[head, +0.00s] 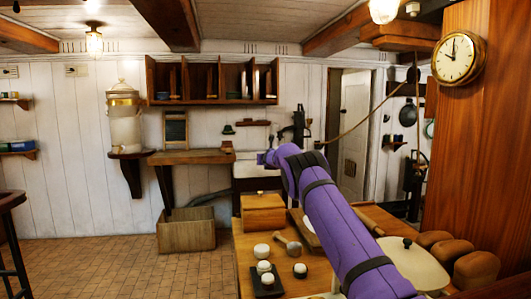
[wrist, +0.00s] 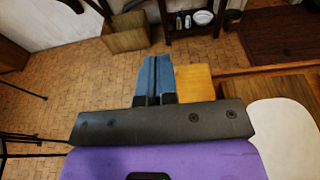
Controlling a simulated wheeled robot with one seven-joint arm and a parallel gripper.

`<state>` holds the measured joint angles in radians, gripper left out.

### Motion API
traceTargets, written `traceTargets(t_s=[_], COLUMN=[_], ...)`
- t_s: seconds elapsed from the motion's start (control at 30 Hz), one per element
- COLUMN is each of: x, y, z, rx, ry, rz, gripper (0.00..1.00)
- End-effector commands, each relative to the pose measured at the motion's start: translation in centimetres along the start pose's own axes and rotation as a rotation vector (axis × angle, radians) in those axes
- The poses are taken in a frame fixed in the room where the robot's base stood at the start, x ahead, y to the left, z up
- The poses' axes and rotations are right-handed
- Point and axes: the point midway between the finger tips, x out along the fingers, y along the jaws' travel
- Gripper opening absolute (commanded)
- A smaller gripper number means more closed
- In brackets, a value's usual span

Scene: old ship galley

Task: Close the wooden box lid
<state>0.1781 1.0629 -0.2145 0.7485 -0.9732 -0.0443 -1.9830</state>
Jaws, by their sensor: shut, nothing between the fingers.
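The wooden box (head: 263,219) stands at the far left end of the wooden table, with its front facing me. Its top looks flat and level, with a thin seam below it; I cannot tell whether the lid is fully down. In the wrist view, the box (wrist: 195,83) shows as an orange-brown block just right of my fingers, partly hidden by my gripper. My gripper (head: 262,158) is above and beyond the box in the head view, at the end of my purple arm. In the wrist view, its blue fingers (wrist: 152,80) are together and empty.
Brown loaves (head: 476,270) and a pale round lid (head: 415,262) lie at the right. An open crate (head: 187,236) is on the floor. The tiled floor at left is mostly clear.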

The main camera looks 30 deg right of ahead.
Motion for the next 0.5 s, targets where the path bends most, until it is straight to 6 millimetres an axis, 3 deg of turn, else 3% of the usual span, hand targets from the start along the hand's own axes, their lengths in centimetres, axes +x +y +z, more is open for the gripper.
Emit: traceTargets(t_s=[0.2, 0.5], x=[-0.4, -0.5], y=[-0.3, -0.1], z=[2.0, 3.1], rx=[0.003, 0.002], ry=[-0.009, -0.004], rz=[-0.003, -0.001], gripper=[0.00, 0.00])
